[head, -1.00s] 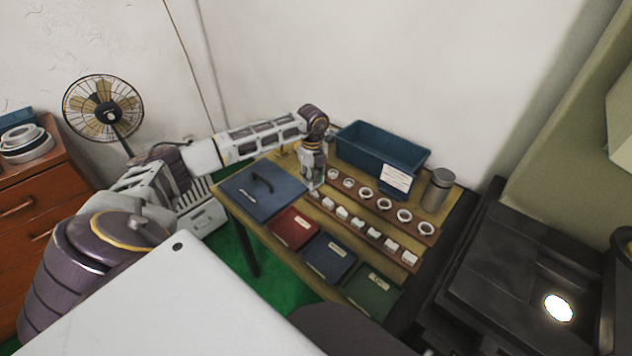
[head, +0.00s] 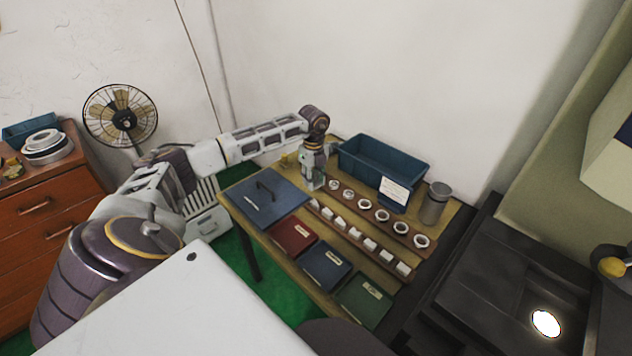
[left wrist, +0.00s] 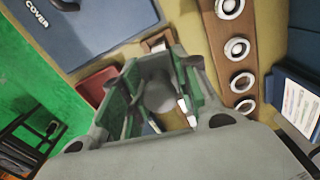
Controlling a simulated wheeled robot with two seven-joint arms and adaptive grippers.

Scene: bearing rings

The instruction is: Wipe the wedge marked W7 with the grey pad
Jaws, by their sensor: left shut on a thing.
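My left gripper (head: 314,184) hangs jaws-down at the left end of the two wooden racks. In the left wrist view its fingers (left wrist: 155,105) are closed about a grey rounded thing (left wrist: 160,97), apparently the grey pad; its lower part is hidden. The front rack (head: 348,238) bears a row of several small white wedges (head: 370,243). Their marks are too small to read, so I cannot tell which is W7. The gripper is close to the row's left end; whether anything touches a wedge cannot be told.
A back rack holds several white rings (head: 382,215). A blue bin (head: 380,162) with a white card and a grey canister (head: 434,204) stand behind. A blue lid (head: 262,195) and red (head: 291,236), blue (head: 326,264) and green (head: 364,300) covers lie in front.

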